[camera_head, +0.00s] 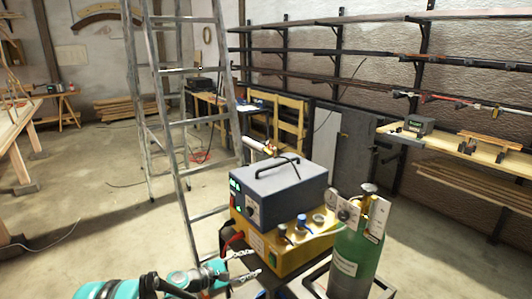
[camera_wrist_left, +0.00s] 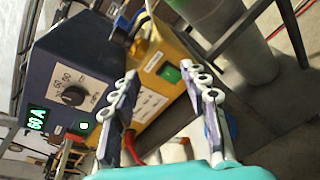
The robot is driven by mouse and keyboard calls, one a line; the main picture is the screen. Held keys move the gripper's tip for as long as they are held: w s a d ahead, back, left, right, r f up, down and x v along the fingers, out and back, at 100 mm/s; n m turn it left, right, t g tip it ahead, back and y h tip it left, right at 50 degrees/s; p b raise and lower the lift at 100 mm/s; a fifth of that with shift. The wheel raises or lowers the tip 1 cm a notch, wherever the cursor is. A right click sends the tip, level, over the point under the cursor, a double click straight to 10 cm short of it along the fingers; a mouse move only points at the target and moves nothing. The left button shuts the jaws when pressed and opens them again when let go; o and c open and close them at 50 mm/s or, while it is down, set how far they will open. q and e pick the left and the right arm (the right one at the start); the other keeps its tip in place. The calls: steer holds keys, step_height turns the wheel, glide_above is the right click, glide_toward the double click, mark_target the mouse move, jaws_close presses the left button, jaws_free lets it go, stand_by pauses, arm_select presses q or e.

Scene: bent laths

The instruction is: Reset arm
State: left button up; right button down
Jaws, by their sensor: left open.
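My left gripper (camera_head: 249,264) is at the bottom centre of the head view, at the end of my teal arm. Its two fingers are apart and nothing shows between them. In the left wrist view, the open fingers (camera_wrist_left: 165,86) point toward the yellow unit (camera_wrist_left: 175,65) with a green switch. Whether they touch it cannot be told. The dark grey box (camera_head: 280,187) with a dial and green display sits on the yellow unit, just beyond the gripper. My right gripper is not in view.
A green gas cylinder (camera_head: 352,258) stands right of the yellow unit. A metal stepladder (camera_head: 185,135) stands behind, to the left. A wall rack (camera_head: 370,50) and a wooden shelf (camera_head: 465,148) fill the right. The concrete floor (camera_head: 110,215) at left is mostly clear.

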arm_select(q)
steer(key=s+a+r+m+g+y, duration=0.1)
steer(key=s+a+r+m+y, duration=0.2)
steer(key=s, duration=0.5)
steer(key=s+r+m+g+y, duration=0.1)
steer(key=s+r+m+y, duration=0.25)
steer(key=s+m, duration=0.35)
steer(key=s+a+m+y, duration=0.3)
steer(key=s+a, duration=0.1)
steer(key=s, duration=0.4)
steer(key=s+a+f+m+y, duration=0.1)
steer(key=s+a+m+y, duration=0.2)
steer(key=s, duration=0.6)
steer(key=shift+s+a+f+m, duration=0.3)
steer(key=shift+a+m, duration=0.3)
steer(key=shift+a, duration=0.5)
